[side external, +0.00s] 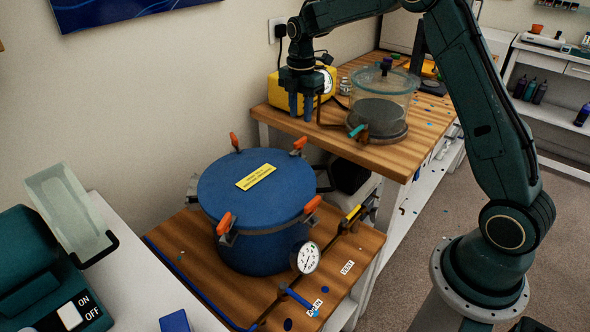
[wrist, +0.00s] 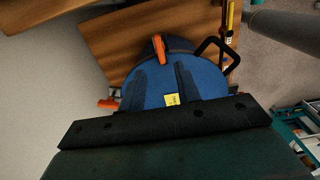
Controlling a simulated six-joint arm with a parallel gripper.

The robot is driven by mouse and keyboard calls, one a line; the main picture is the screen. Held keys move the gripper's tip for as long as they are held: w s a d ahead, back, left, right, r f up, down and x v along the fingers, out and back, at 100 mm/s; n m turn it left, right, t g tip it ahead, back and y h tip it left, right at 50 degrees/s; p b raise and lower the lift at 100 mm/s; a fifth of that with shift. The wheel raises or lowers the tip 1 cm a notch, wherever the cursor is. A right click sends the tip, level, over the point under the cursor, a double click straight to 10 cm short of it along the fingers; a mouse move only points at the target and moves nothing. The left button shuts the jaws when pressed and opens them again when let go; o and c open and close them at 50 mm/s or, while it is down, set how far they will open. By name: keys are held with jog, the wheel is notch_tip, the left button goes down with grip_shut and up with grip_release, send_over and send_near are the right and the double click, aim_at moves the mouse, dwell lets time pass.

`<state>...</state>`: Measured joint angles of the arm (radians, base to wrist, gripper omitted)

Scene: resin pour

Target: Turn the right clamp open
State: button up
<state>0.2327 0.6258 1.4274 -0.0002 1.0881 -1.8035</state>
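The blue pressure pot (side external: 245,202) stands on a low wooden bench with its lid on. Orange-handled clamps sit around its rim: back left (side external: 235,142), back right (side external: 300,144), front right (side external: 312,206) and front left (side external: 224,224). I cannot tell for sure which one the task calls right. My gripper (side external: 301,114) hangs pointing down, above and behind the pot, touching no clamp. In the wrist view its fingers (wrist: 160,70) are apart and empty over the blue lid (wrist: 208,76). One orange clamp handle (wrist: 160,50) shows beyond the fingertips, another (wrist: 107,103) at left.
A glass chamber (side external: 385,98) and a yellow pump (side external: 290,88) stand on the higher bench near my gripper. A pressure gauge (side external: 305,257) and a yellow-handled valve (side external: 353,212) are beside the pot. A clear tray (side external: 68,212) stands at left.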

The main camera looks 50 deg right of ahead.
aim_at(300, 139)
notch_tip(300, 139, down, 8)
jog(key=shift+f, duration=0.1)
dwell(0.4)
jog(key=shift+c, duration=0.2)
grip_shut()
